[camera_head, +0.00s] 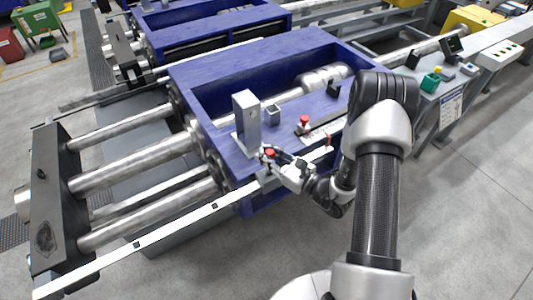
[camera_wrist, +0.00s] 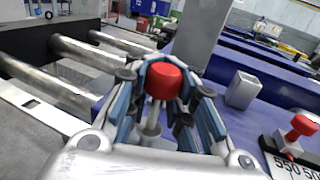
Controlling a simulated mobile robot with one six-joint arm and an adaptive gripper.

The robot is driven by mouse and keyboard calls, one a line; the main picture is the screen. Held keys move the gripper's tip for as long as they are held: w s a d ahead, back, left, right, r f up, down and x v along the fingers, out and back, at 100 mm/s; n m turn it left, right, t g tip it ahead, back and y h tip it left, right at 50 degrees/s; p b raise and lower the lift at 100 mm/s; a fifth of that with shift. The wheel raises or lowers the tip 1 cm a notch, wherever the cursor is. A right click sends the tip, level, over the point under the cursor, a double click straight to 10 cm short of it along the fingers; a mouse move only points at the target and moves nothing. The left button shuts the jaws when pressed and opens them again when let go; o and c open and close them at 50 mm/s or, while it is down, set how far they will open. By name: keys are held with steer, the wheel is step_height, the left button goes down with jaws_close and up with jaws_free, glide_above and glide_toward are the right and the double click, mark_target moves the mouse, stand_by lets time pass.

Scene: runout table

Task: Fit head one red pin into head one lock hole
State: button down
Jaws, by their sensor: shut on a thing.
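My gripper (camera_head: 268,157) is at the front edge of the blue machine frame, just beside the foot of a grey upright post (camera_head: 246,112). Its blue fingers are shut on a red pin (camera_wrist: 165,81) with a red cap and a metal shank. The pin's cap (camera_head: 270,152) also shows in the head view. The pin looks roughly upright in the wrist view, and its lower end is hidden. I cannot make out the lock hole in either view.
A small grey open-topped box (camera_head: 273,114) stands on the blue frame (camera_head: 215,143) behind my gripper. Thick steel bars (camera_head: 135,164) run to the left. A white rail (camera_head: 175,234) passes along the front. A control desk (camera_head: 440,80) stands at the right.

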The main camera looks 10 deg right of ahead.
steer(key=shift+f+b, duration=0.65)
steer(key=shift+f, duration=1.05)
steer(key=c, duration=1.2)
jaws_free()
steer(key=shift+c, duration=0.2)
steer(key=v, duration=1.2)
steer(key=shift+r, duration=0.1)
